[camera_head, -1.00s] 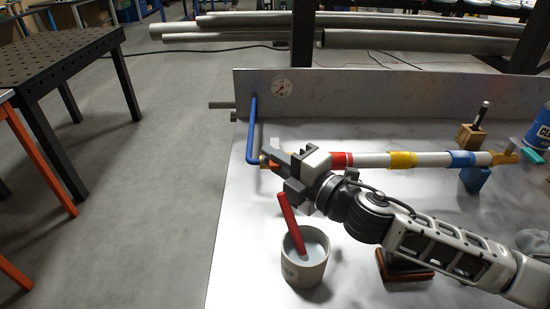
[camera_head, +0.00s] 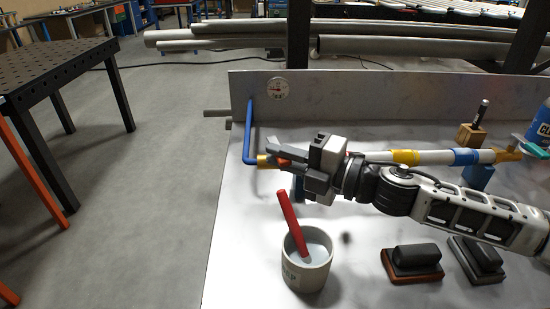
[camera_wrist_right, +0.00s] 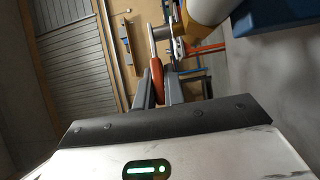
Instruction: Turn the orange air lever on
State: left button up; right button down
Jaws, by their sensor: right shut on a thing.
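The orange lever (camera_wrist_right: 156,78) sits between the fingers of my right gripper (camera_wrist_right: 159,92) in the right wrist view. In the head view my right gripper (camera_head: 288,162) is at the brass fitting (camera_head: 265,161) on the left end of the white pipe (camera_head: 430,157). It is shut on the lever, and only a small orange part shows there; the fingers hide most of it. A round gauge (camera_head: 277,88) is on the back panel, its reading too small to tell. My left gripper is not in view.
A blue pipe (camera_head: 248,130) rises left of the fitting. A mug (camera_head: 306,272) with a red stick (camera_head: 292,222) stands just below my gripper. Two dark-topped blocks (camera_head: 412,262) (camera_head: 478,258) lie at the front right. A wooden block (camera_head: 470,134) and a teal lever (camera_head: 534,150) are at the right.

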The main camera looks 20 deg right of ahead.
jog(key=c, duration=1.5)
grip_release()
jog(key=shift+s+d+f+b, duration=0.2)
jog(key=shift+s+d+b, duration=0.2)
jog(key=shift+s, duration=0.05)
jog(key=v, duration=0.7)
jog(key=p+v, duration=0.1)
jog(key=v, duration=0.6)
jog(key=shift+s+d+r, duration=0.2)
jog(key=shift+s+d, duration=0.1)
